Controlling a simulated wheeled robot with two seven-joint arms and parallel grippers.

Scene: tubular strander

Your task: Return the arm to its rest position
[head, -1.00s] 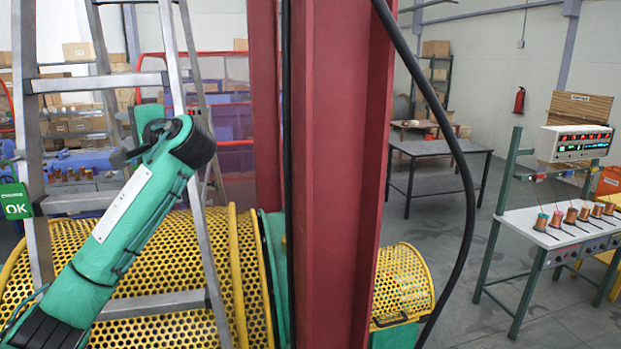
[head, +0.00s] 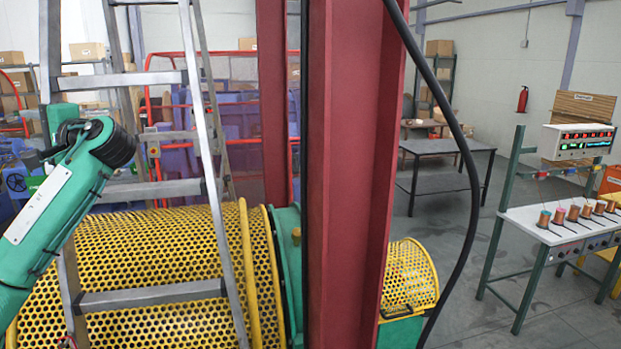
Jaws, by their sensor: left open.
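My left arm (head: 52,200), green with a white panel and a black joint, reaches up from the left edge in the head view. My left gripper (head: 46,156) is small and dark beside the upper end of the arm. It is open and I see nothing in it. It is left of the aluminium stepladder (head: 212,165), and I cannot tell the gap between them. My right gripper is not in view.
The yellow perforated strander guard (head: 180,250) lies behind the ladder. A red steel column (head: 345,200) and a hanging black cable (head: 465,165) stand in the middle. A bench (head: 530,218) with copper spools is at right; floor before it is clear.

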